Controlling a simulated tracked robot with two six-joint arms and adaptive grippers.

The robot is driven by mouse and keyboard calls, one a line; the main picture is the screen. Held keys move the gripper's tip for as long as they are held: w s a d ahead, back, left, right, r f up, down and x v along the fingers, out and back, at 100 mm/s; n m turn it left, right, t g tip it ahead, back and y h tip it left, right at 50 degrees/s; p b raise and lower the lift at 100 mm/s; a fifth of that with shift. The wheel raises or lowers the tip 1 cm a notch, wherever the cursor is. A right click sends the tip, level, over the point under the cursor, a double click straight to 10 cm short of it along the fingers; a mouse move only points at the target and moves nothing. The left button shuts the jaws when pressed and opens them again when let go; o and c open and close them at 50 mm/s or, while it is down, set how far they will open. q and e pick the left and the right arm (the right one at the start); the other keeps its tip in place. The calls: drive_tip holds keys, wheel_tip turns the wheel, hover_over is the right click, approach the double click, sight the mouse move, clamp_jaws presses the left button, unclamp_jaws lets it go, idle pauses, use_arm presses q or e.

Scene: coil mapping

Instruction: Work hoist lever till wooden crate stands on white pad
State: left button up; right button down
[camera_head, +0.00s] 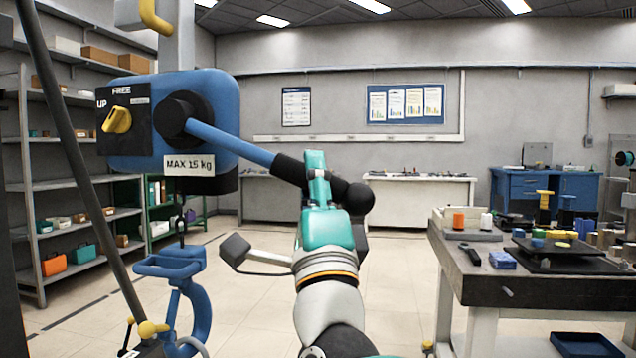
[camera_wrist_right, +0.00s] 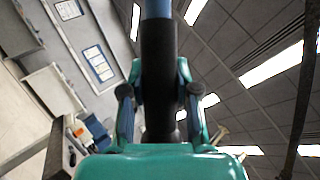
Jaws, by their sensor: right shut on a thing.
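The hoist (camera_head: 225,105) is a blue box hanging at the upper left, labelled MAX 15 kg. Its face has a yellow selector knob (camera_head: 117,120) beside the words UP and FREE; I cannot tell its exact setting. The blue hoist lever (camera_head: 235,143) slants down to the right to a black grip. My right gripper (camera_head: 318,178) is shut on that grip. In the right wrist view the black grip (camera_wrist_right: 158,85) stands between both fingers of the gripper (camera_wrist_right: 158,105). A blue hook (camera_head: 192,300) hangs below the hoist. The wooden crate, the white pad and my left gripper are not in view.
A dark slanted pole (camera_head: 75,150) crosses the left side in front of shelves (camera_head: 75,185). A workbench (camera_head: 545,285) with several small items stands at the right. Pale floor (camera_head: 255,330) is open between them. Another bench (camera_head: 420,205) stands at the back wall.

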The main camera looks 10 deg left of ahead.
drive_tip(key=shift+a+f, duration=0.1)
drive_tip(key=shift+f, duration=0.05)
drive_tip(key=c, duration=0.8)
unclamp_jaws()
drive_tip(key=v, duration=1.2)
